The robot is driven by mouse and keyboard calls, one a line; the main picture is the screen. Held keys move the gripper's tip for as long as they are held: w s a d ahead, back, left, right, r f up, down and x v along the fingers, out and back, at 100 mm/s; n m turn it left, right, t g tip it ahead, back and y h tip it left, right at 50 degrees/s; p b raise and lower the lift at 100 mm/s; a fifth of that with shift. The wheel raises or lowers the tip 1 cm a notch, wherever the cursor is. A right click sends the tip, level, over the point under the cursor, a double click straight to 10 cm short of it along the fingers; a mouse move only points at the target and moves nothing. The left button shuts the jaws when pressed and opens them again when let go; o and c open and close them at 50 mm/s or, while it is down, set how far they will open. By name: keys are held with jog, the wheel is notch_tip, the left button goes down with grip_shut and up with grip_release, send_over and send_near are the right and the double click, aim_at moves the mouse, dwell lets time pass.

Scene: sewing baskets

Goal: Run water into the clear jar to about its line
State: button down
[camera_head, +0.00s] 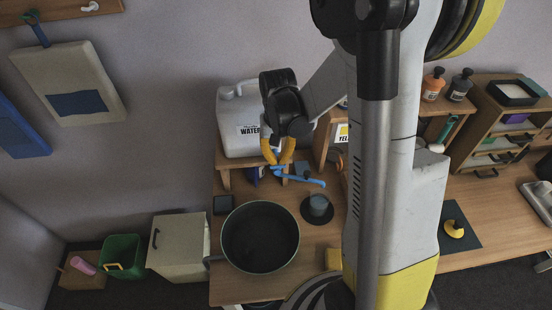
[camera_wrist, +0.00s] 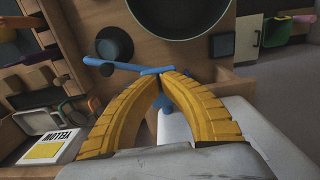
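The clear jar (camera_head: 318,205) stands upright on a dark round mat below the blue tap. It shows in the wrist view (camera_wrist: 115,45) as a dark, bluish round shape. Its line and any water in it are too small to tell. The blue tap (camera_head: 300,177) sticks out at the front of the white water container (camera_head: 240,128), and its long blue bar crosses the wrist view (camera_wrist: 115,64). My gripper (camera_head: 277,160) has its yellow fingertips together at the tap's blue part (camera_wrist: 157,70). I cannot tell whether they pinch it. No water stream shows.
A large dark pot (camera_head: 260,237) stands left of the jar on the wooden table. A small dark block (camera_head: 223,205) lies behind the pot. A box with a yellow label (camera_wrist: 48,147) stands beside the container. Shelves with bottles (camera_head: 433,84) are at the right.

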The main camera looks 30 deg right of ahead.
jog(key=shift+s+a+f+b, duration=0.1)
jog(key=shift+s+f+b, duration=0.15)
jog(key=shift+f+b, duration=0.45)
jog(key=r+p, duration=0.1)
jog(key=r, duration=0.1)
jog(key=w+r+p, duration=0.1)
jog(key=r+p, duration=0.1)
jog(key=w+d+r+p, duration=0.1)
jog(key=r+p, duration=0.1)
jog(key=shift+r, duration=0.4)
jog(key=shift+a+f, duration=0.1)
